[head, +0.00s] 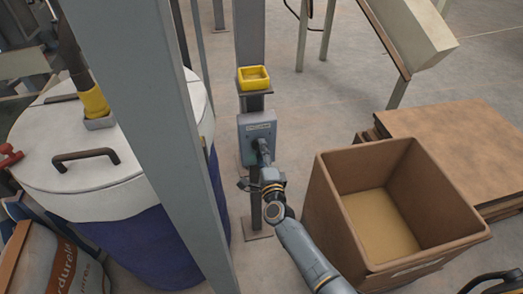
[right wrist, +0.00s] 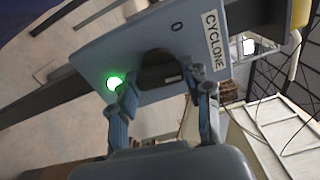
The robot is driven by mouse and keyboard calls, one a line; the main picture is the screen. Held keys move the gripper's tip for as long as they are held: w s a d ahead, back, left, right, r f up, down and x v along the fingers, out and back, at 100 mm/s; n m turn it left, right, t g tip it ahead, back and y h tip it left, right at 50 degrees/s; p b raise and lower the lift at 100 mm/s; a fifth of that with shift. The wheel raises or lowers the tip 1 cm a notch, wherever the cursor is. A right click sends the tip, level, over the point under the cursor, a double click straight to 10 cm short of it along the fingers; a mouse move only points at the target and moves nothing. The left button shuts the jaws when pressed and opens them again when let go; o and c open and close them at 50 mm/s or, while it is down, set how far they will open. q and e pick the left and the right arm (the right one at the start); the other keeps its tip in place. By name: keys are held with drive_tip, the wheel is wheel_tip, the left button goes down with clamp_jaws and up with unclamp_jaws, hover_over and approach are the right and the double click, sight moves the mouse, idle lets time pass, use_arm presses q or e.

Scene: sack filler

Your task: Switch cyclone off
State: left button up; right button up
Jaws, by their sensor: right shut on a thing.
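The cyclone switch box (head: 257,128) is a grey-blue box on a grey post, in the middle of the head view. In the right wrist view the box (right wrist: 100,52) appears tilted, with a white CYCLONE label (right wrist: 214,42), an "O" mark and a lit green lamp (right wrist: 115,83). A dark rotary knob (right wrist: 160,70) sits on its face. My right gripper (head: 264,148) is at the front of the box, and in the right wrist view its two fingers (right wrist: 164,92) are on either side of the knob, shut on it. The fingers partly hide the knob, and its exact pointing is unclear.
A yellow tray (head: 254,78) sits above the box on the post. A large open brown bin (head: 330,200) stands right of my right arm, with flat brown sheets (head: 460,135) behind it. A thick grey column (head: 150,130) and a white-lidded drum (head: 60,160) are at left.

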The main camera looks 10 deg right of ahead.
drive_tip(key=shift+f+n+p, duration=0.1)
drive_tip(key=shift+n+p, duration=1.3)
drive_tip(key=shift+n, duration=3.2)
drive_tip(key=o, duration=1.2)
drive_tip(key=shift+c, duration=0.2)
drive_tip(key=s, duration=1.2)
